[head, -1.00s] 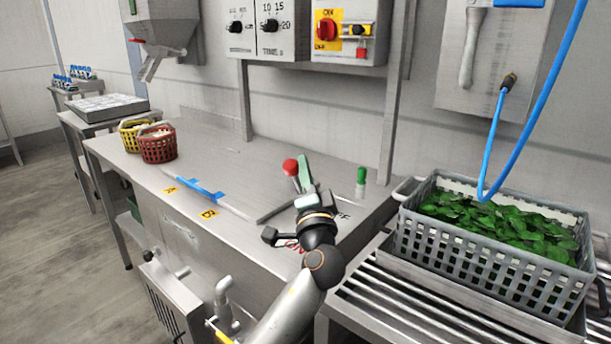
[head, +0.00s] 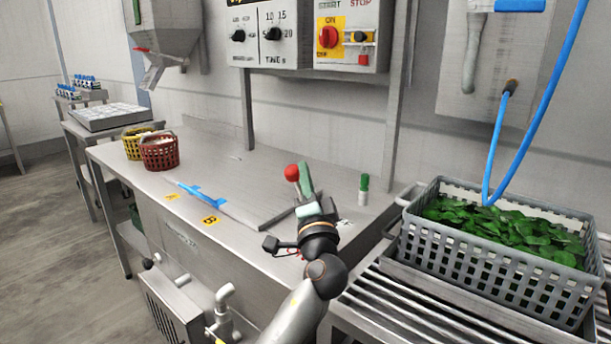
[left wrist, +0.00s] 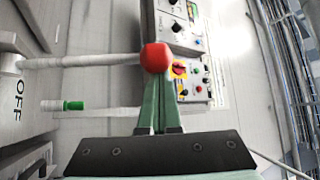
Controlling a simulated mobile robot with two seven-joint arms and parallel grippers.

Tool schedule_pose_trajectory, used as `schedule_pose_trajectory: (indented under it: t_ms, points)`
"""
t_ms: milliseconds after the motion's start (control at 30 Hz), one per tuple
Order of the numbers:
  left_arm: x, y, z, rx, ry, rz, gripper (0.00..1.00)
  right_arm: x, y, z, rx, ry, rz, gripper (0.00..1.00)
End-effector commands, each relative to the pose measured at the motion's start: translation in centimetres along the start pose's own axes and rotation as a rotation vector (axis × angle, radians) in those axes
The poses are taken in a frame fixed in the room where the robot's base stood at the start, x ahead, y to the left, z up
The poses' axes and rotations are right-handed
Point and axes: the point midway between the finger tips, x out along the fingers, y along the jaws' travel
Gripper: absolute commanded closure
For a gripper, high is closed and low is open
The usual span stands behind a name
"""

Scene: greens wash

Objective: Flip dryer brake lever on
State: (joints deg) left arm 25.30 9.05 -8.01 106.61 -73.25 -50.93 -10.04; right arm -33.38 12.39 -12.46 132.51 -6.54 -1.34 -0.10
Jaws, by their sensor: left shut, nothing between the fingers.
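The dryer brake lever has a red ball knob (head: 292,173), which also shows in the left wrist view (left wrist: 156,57). There, its pale rod (left wrist: 85,61) runs left to a plate marked OFF (left wrist: 19,100). My left gripper (head: 306,178) is shut and empty, with green fingers. In the head view its tips are just right of the knob. In the left wrist view the fingertips (left wrist: 160,88) reach the knob's lower edge; whether they touch it is unclear. My gripper and wrist hide the lever's base in the head view. My right gripper is not in view.
A green-tipped peg (head: 364,183) stands right of the gripper. A grey crate of leaves (head: 412,240) is at right, under a blue hose (head: 492,150). A control panel (head: 350,50) hangs behind. Red (head: 160,154) and yellow baskets (head: 131,146) stand far left.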

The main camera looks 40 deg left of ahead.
Motion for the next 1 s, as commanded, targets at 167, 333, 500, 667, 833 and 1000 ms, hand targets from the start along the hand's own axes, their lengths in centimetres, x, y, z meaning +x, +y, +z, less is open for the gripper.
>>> schedule_pose_trajectory:
  t_ms: [167, 333, 500, 667, 833, 1000]
  points:
    - [-0.9, 0.1, 0.1, 0.001, -0.004, 0.002, 1.0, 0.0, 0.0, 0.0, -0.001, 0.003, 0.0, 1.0]
    - [-4.1, 0.3, 0.1, 0.0, -0.003, 0.005, 1.0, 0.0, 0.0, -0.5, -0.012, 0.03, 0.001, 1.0]
    - [-7.9, 0.3, 0.1, -0.001, -0.003, 0.006, 1.0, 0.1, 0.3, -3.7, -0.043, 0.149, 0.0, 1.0]
    - [-10.7, 0.2, 0.1, 0.0, -0.001, 0.003, 1.0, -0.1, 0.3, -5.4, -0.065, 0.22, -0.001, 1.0]
    - [-12.2, 0.1, 0.0, 0.0, 0.0, 0.001, 1.0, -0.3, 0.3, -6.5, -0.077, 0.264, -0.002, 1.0]
    - [-12.6, 0.0, 0.0, 0.0, 0.0, 0.0, 1.0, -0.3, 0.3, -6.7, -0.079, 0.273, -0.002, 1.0]
